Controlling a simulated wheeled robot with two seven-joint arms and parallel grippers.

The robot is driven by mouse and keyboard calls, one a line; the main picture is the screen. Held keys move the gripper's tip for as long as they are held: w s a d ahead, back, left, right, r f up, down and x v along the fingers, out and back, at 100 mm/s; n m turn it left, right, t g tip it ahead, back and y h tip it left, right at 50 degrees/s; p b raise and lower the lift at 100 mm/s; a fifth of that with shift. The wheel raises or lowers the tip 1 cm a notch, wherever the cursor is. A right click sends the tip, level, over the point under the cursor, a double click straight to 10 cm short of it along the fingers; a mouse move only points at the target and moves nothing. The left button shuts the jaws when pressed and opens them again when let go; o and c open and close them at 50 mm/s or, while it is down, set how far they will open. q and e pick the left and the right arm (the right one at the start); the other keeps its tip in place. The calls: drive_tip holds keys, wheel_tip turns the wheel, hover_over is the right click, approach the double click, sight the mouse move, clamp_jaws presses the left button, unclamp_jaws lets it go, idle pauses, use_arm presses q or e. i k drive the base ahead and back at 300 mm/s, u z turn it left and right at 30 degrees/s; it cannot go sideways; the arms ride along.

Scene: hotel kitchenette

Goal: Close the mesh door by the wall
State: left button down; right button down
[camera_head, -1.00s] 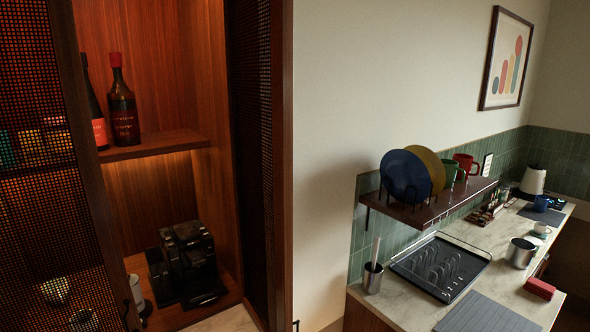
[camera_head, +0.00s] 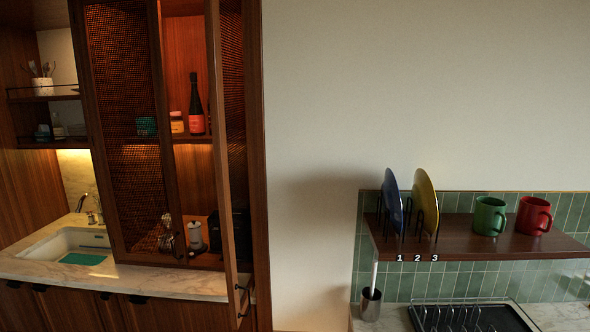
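The mesh door by the wall (camera_head: 214,100) stands open at the right side of the dark wood cabinet. I see it nearly edge-on, swung outward toward me, as a tall narrow wooden frame. Mesh (camera_head: 233,60) shows just behind its edge, and a dark handle (camera_head: 240,302) is low on it. The other mesh door (camera_head: 125,120), on the left, covers the left part of the cabinet. The gap between the doors shows a bottle (camera_head: 196,108) on a shelf and small appliances below. Neither of my grippers is in view.
A marble counter (camera_head: 130,282) with a sink (camera_head: 70,245) runs along the left. Bare wall fills the middle. At right, a wall shelf (camera_head: 460,228) holds plates in a rack, a green mug (camera_head: 489,216) and a red mug (camera_head: 533,215), above a black drying rack (camera_head: 470,318).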

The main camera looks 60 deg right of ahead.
sight(238, 307)
drive_tip(key=k, duration=0.25)
drive_tip(key=z, duration=1.6)
drive_tip(key=k, duration=0.35)
drive_tip(key=u, duration=0.9)
drive_tip(key=i, duration=1.05)
drive_tip(key=z, duration=0.5)
drive_tip(key=i, duration=0.4)
drive_tip(key=z, duration=0.35)
